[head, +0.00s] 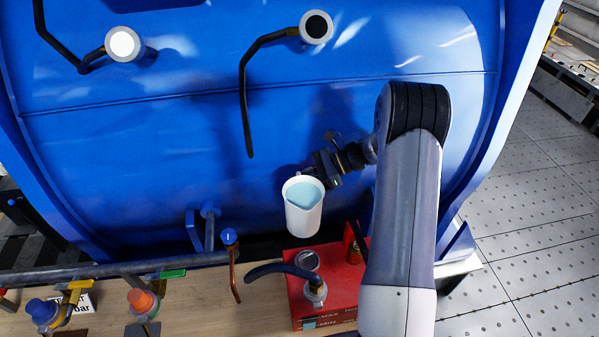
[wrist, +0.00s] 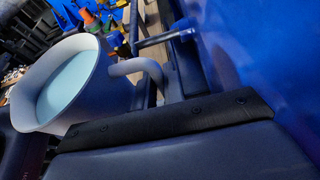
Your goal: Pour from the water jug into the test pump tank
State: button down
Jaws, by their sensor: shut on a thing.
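The water jug (head: 304,219) is white and holds pale blue water. It hangs in the air in front of the big blue vessel, roughly upright, with the water visible through its open top. My gripper (head: 324,174) is shut on the jug at its upper right side. In the wrist view the jug (wrist: 112,92) fills the left, and its curved handle runs to my dark gripper pad. The red test pump tank (head: 342,281) sits on the bench below the jug, with a round fitting on top. Whether they overlap in depth is hard to tell.
The blue vessel (head: 150,160) stands close behind, with a dark bent lever (head: 246,95) hanging down. A hose and fitting (head: 314,289) sit at the tank's front. A grey pipe (head: 90,271) with coloured valves (head: 141,299) runs along the wooden bench at left. Open floor lies right.

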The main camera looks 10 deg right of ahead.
jog(key=shift+w+f+b, duration=0.15)
jog(key=shift+w+b, duration=0.05)
jog(key=shift+b, duration=0.1)
jog(key=n+t+b, duration=0.1)
jog(key=b, duration=0.1)
jog(key=n+b, duration=0.1)
jog(key=shift+w+t+b, duration=0.35)
jog(key=shift+t+b, duration=0.05)
dwell(0.5)
jog(key=b, duration=0.1)
jog(key=f, duration=0.1)
jog(key=f+b, duration=0.1)
jog(key=shift+d+f+n+b, duration=0.2)
jog(key=shift+d+n+b, duration=0.1)
jog(key=shift+n, duration=0.1)
jog(key=shift+r, duration=0.15)
dwell(0.4)
